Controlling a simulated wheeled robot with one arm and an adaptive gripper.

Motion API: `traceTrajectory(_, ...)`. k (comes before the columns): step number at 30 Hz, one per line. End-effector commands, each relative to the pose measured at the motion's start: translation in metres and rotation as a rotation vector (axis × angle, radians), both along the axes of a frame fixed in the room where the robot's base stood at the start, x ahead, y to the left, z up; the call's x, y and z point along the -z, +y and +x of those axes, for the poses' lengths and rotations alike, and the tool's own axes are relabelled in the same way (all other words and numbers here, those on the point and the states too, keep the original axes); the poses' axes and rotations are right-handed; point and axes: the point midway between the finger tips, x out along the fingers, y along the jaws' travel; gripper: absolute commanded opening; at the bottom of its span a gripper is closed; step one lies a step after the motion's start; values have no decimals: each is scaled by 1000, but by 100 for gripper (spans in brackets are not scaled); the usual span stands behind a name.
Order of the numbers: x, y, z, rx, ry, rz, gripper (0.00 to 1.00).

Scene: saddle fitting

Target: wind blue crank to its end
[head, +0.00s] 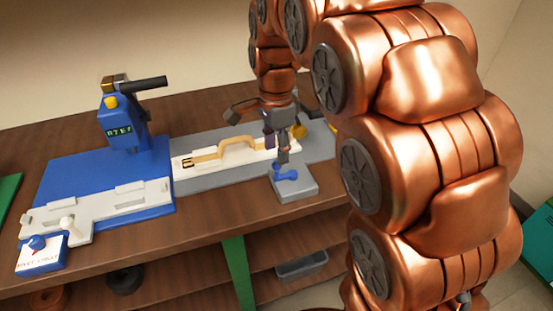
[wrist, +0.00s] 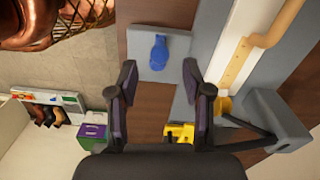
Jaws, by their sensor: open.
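The blue crank (head: 286,174) sits on a small grey block (head: 300,189) at the front edge of the grey base, right of centre in the head view. In the wrist view the blue crank (wrist: 158,53) lies on its grey plate (wrist: 140,66), beyond the fingertips. My gripper (head: 283,140) is above and just behind the crank in the head view. In the wrist view my gripper (wrist: 160,75) is open, its two fingers apart with nothing between them. The crank appears apart from the fingers.
A blue machine (head: 122,130) with a black lever stands on a blue base at left. A tan handle-like piece (head: 225,150) lies on a white strip on the grey base (head: 215,183). A yellow part (wrist: 180,132) is near my gripper.

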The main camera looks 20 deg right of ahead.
Motion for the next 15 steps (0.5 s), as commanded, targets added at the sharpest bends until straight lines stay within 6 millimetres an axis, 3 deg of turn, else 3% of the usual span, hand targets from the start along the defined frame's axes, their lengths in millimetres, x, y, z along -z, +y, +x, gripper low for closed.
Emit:
traceTrajectory(9,33,0,-2,-1,3,2,50)
traceTrajectory(15,40,0,-2,-1,2,1,50)
